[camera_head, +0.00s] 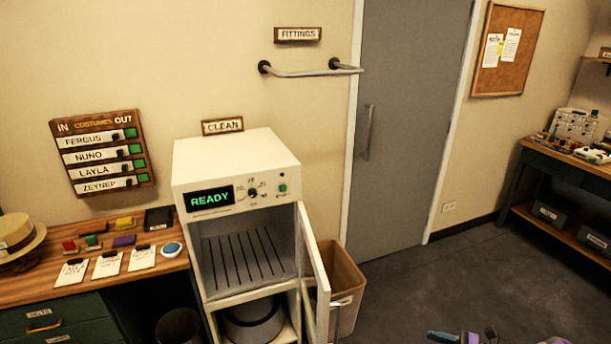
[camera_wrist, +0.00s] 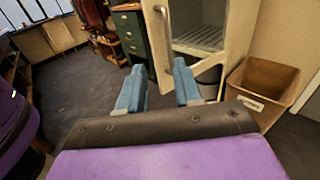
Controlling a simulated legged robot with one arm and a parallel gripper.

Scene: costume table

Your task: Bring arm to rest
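My gripper (camera_wrist: 159,68) shows in the wrist view with its two blue fingers spread apart and nothing between them. It points over the floor toward the open white machine. In the head view only a small part of my arm and gripper shows at the bottom edge, right of centre. The white machine (camera_head: 238,165) has a green READY display (camera_head: 209,198). Its door (camera_head: 314,270) stands open, and the slatted chamber (camera_head: 240,262) looks empty. The machine also shows in the wrist view (camera_wrist: 244,28), beyond the fingers.
A tan bin (camera_head: 345,285) stands right of the machine door. A wooden counter (camera_head: 100,283) with cards, coloured blocks and a straw hat (camera_head: 18,240) is at the left. A green workbench (camera_head: 560,170) is at the right. The dark floor (camera_head: 450,280) between is clear.

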